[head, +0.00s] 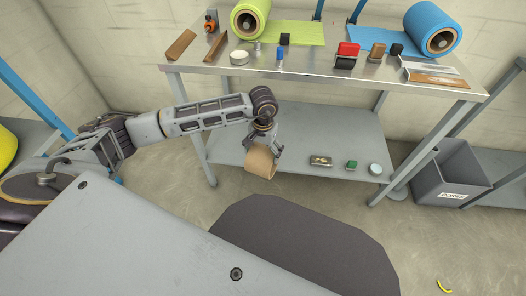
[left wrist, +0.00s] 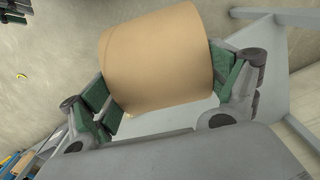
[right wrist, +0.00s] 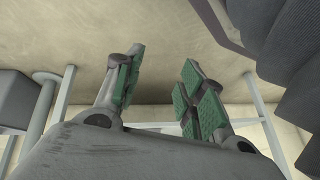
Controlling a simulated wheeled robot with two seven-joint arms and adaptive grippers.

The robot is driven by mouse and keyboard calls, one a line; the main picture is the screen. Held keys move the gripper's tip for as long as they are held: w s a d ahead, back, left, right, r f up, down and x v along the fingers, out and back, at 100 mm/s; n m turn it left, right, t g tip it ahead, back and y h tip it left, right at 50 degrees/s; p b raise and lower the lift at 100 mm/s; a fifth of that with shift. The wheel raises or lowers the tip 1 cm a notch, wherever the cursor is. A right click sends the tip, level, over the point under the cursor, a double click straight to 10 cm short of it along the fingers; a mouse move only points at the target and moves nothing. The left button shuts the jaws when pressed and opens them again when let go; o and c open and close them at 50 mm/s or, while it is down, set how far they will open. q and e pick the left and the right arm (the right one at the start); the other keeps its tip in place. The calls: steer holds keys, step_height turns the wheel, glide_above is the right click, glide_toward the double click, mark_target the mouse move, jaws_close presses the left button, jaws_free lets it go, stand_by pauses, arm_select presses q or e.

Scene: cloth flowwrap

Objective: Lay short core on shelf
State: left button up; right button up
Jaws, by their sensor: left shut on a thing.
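The short core (head: 261,162) is a tan cardboard tube. My left gripper (head: 264,146) is shut on it, with fingers on both sides of the core (left wrist: 155,60) in the left wrist view. In the head view the core appears over the front edge of the lower shelf (head: 290,145), left of its middle. I cannot tell whether it touches the shelf. My right gripper (right wrist: 155,85) is open and empty in the right wrist view; it does not show in the head view.
A tin (head: 320,160), a green block (head: 351,164) and a white round item (head: 375,168) sit on the shelf's right part. The steel tabletop (head: 310,65) above carries green (head: 250,18) and blue (head: 432,28) rolls. A grey bin (head: 450,175) stands right.

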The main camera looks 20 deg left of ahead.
arm_select(q)
steer(key=shift+f+b, duration=2.3)
steer(key=shift+f, duration=0.25)
step_height(320, 180, down, 5)
steer(key=b, duration=0.5)
steer(key=shift+w+d+r+n, duration=0.15)
steer(key=shift+w+n, duration=0.3)
steer(key=shift+n, duration=0.25)
steer(key=n, duration=0.1)
steer(key=w+n, duration=0.1)
steer(key=w+n+g, duration=0.1)
steer(key=shift+d+f+n+h, duration=0.3)
steer(key=shift+f+n, duration=0.05)
steer(key=shift+n, duration=0.05)
steer(key=w+d+f+n+t+h, duration=0.1)
steer(key=w+f+n+t+h, duration=0.1)
steer(key=w+n, duration=0.6)
steer(key=shift+n+h, duration=0.8)
steer(key=shift+n, duration=2.9)
arm_select(e)
step_height(320, 180, up, 5)
steer(key=w+a+t+y, duration=0.1)
steer(key=w+a, duration=0.1)
steer(key=a, duration=0.1)
steer(key=shift+w, duration=0.25)
arm_select(q)
steer(key=shift+w+f+n, duration=0.1)
steer(key=shift+w+n, duration=0.1)
steer(key=shift+n, duration=0.1)
